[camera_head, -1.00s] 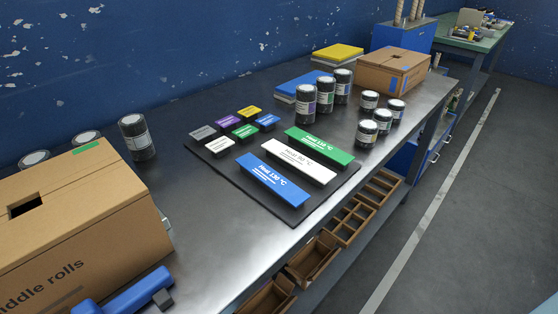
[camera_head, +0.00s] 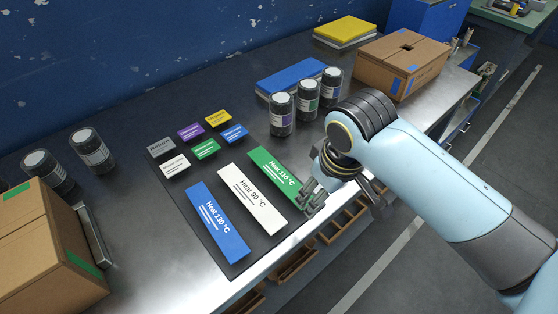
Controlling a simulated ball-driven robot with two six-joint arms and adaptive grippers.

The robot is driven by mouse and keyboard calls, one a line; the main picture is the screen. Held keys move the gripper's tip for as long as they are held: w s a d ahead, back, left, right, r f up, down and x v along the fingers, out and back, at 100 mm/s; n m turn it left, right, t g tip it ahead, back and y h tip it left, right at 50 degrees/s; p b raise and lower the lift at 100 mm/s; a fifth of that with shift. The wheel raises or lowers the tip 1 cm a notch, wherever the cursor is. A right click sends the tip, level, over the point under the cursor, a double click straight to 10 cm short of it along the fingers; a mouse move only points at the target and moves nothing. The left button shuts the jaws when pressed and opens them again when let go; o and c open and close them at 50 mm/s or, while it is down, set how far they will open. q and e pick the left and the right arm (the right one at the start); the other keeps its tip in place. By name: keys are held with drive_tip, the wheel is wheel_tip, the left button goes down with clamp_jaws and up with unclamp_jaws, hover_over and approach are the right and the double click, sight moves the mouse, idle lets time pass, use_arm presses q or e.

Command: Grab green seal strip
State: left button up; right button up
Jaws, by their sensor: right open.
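The long green strip (camera_head: 269,173), lettered "Heat 110 °C", lies on the dark mat (camera_head: 221,238) at the right end of a row of three. Beside it lie a white strip (camera_head: 252,198) and a blue strip (camera_head: 217,223). My right gripper (camera_head: 312,202) is open and empty, at the near end of the green strip. Its fingers point down and cover part of that end; I cannot tell if they touch it. A smaller green plate (camera_head: 206,148) lies farther back on the mat. My left gripper is out of view.
Dark cans (camera_head: 282,115) stand behind the green strip. A cardboard box (camera_head: 45,245) stands at the left and another (camera_head: 401,66) at the back right. Wooden bins (camera_head: 293,262) hang below the front edge.

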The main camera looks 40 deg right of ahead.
drive_tip(key=shift+g, duration=0.4)
drive_tip(key=w, duration=0.2)
drive_tip(key=w+r, duration=0.1)
drive_tip(key=w, duration=0.4)
drive_tip(key=shift+a+r+p, duration=0.25)
drive_tip(key=shift+r+p, duration=0.05)
drive_tip(key=shift+p, duration=0.05)
wheel_tip(320, 180, up, 5)
drive_tip(key=g+p, duration=0.1)
hover_over(270, 165)
drive_tip(key=shift+y, duration=0.4)
drive_tip(key=f, duration=0.5)
drive_tip(key=shift+w+a, duration=0.1)
drive_tip(key=shift+a, duration=0.1)
drive_tip(key=f, duration=0.5)
drive_tip(key=shift+d+f, duration=0.15)
drive_tip(key=shift+d, duration=0.05)
drive_tip(key=c, duration=0.9)
